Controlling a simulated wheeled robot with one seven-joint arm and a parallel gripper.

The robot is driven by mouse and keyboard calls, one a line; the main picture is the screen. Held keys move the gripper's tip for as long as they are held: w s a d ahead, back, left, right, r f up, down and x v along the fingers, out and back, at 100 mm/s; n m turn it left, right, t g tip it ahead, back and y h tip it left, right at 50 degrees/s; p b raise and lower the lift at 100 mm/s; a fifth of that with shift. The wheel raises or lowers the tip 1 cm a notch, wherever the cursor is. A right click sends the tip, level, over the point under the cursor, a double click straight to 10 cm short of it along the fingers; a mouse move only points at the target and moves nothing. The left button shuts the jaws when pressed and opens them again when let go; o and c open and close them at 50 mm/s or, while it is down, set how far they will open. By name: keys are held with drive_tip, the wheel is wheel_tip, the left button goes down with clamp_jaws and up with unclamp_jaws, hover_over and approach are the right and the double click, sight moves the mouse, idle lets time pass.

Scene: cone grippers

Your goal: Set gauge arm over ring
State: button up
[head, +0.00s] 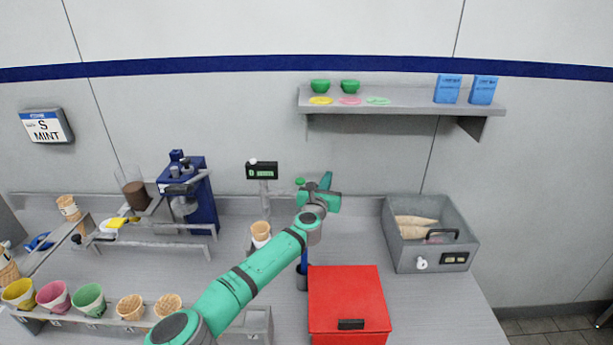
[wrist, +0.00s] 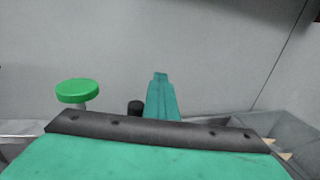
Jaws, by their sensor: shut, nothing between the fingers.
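A gauge with a small black display (head: 262,171) stands on a post at the back of the counter. A cone (head: 261,232) stands upright in front of its post; I cannot make out a ring there. A green round knob (head: 300,181) shows just left of my gripper (head: 326,182), and appears in the wrist view (wrist: 77,90) on a pale stem, left of my fingers (wrist: 162,90). I cannot tell which part of the gauge the knob belongs to. My gripper is shut and empty, raised above the counter, apart from the knob in the wrist view. My arm hides part of the gauge area.
A red box (head: 347,295) stands in front, right of my arm. A grey bin (head: 405,255) with cones is at the right. A blue machine (head: 203,200) stands left. A wall shelf (head: 410,103) hangs above. A rack of cups and cones (head: 65,325) is front left.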

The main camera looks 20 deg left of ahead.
drive_tip(key=shift+o, duration=0.8)
drive_tip(key=shift+s+d+r, duration=0.1)
drive_tip(key=shift+d+r, duration=0.05)
drive_tip(key=shift+d, duration=0.4)
drive_tip(key=shift+d+r, duration=0.15)
drive_tip(key=shift+d, duration=0.4)
drive_tip(key=a, duration=0.2)
drive_tip(key=shift+s+a+f, duration=0.1)
drive_tip(key=shift+s+a, duration=0.25)
drive_tip(key=shift+s, duration=0.05)
drive_tip(key=shift+s+a+f, duration=0.1)
drive_tip(key=shift+s+a, duration=0.1)
drive_tip(key=shift+s, duration=0.45)
drive_tip(key=shift+s+a, duration=0.15)
drive_tip(key=shift+s, duration=0.45)
drive_tip(key=shift+c, duration=0.6)
drive_tip(key=shift+o, duration=0.6)
drive_tip(key=s, duration=0.8)
drive_tip(key=shift+s+d+f, duration=0.1)
drive_tip(key=shift+s+d, duration=0.1)
drive_tip(key=shift+s, duration=0.35)
drive_tip(key=shift+d, duration=0.15)
drive_tip(key=s, duration=1.1)
drive_tip(key=shift+d, duration=0.2)
